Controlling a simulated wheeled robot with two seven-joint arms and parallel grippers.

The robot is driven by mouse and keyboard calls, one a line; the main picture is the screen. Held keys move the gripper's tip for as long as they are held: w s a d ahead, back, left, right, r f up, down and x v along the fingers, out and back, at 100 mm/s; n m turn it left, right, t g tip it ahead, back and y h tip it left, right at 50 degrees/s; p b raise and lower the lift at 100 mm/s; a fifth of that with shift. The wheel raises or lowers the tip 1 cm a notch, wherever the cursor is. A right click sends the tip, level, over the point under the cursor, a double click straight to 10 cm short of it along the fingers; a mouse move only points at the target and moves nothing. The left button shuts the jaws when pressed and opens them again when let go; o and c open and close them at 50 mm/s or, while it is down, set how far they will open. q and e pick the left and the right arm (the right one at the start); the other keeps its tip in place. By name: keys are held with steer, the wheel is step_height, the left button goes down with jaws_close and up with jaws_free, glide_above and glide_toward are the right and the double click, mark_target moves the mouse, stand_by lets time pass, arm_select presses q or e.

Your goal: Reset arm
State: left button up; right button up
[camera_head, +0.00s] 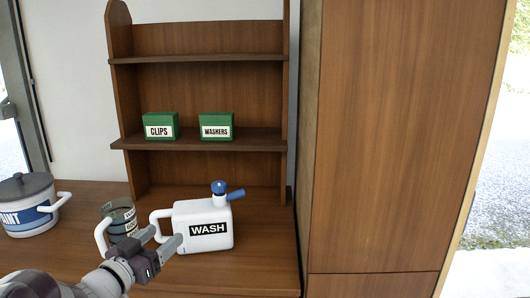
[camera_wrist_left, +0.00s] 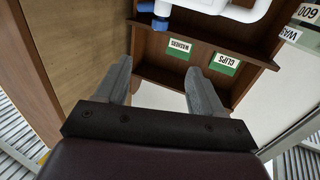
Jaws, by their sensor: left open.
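My left gripper (camera_head: 158,244) comes in from the lower left in the head view, in front of the white WASH jug (camera_head: 205,214). Its jaws are open with nothing between them. In the left wrist view the two fingers of the gripper (camera_wrist_left: 157,88) stand apart, and part of the white jug (camera_wrist_left: 240,10) shows at the top edge. The jug stands upright on the wooden counter (camera_head: 255,270), with a blue cap and spout. Whether a finger touches the jug, I cannot tell. My right gripper is not in view.
A green CLIPS box (camera_head: 161,126) and a green WASHERS box (camera_head: 217,126) sit on the shelf (camera_head: 200,144). A tall wooden cabinet (camera_head: 400,130) blocks the right side.

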arm_select(q)
steer(key=s+a+f+n+g+y, duration=0.2)
steer(key=s+a+f+g+y, duration=0.15)
steer(key=f, duration=0.35)
steer(key=s+a+f+n+g+y, duration=0.25)
steer(key=a+f+g+y, duration=0.2)
steer(key=f, duration=0.25)
steer(key=s+d+f+g, duration=0.3)
steer(key=s+d, duration=0.3)
steer(key=s, duration=0.3)
steer(key=s+d+f+g+h, duration=0.1)
steer(key=s+d+f+g, duration=0.2)
steer(key=s+d, duration=0.3)
steer(key=s+g, duration=0.1)
steer(key=s, duration=0.2)
steer(key=shift+s+d+f, duration=0.2)
steer(key=shift+s+d, duration=0.05)
